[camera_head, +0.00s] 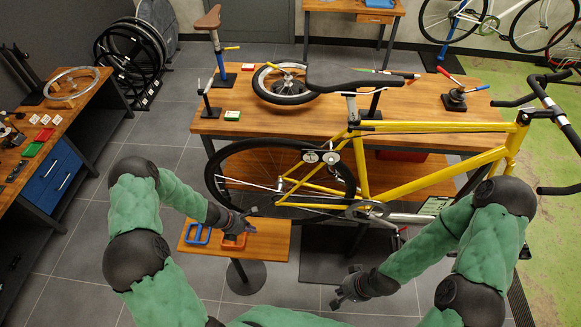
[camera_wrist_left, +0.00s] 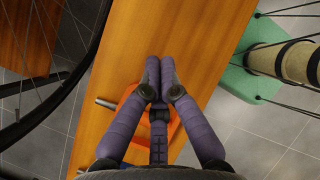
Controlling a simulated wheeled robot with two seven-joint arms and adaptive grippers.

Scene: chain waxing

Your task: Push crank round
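The crank (camera_head: 372,211) is at the bottom bracket of the yellow bicycle (camera_head: 410,182), partly hidden, so its exact angle cannot be told. My left gripper (camera_head: 247,222) is over the small wooden table (camera_head: 270,243), left of the crank and well apart from it. In the left wrist view its purple fingers (camera_wrist_left: 160,68) are together with nothing visible between them. An orange tray-like object (camera_head: 235,241) lies below, also in the left wrist view (camera_wrist_left: 128,100). My right gripper (camera_head: 343,287) is low, below the crank and away from it; its fingers look spread and empty.
A blue tray-like object (camera_head: 197,234) lies beside the orange one. The bicycle's rear wheel (camera_head: 215,175) stands close to my left gripper. A long workbench (camera_head: 330,118) with tools is behind the bicycle. Open floor (camera_head: 385,300) lies near my right gripper.

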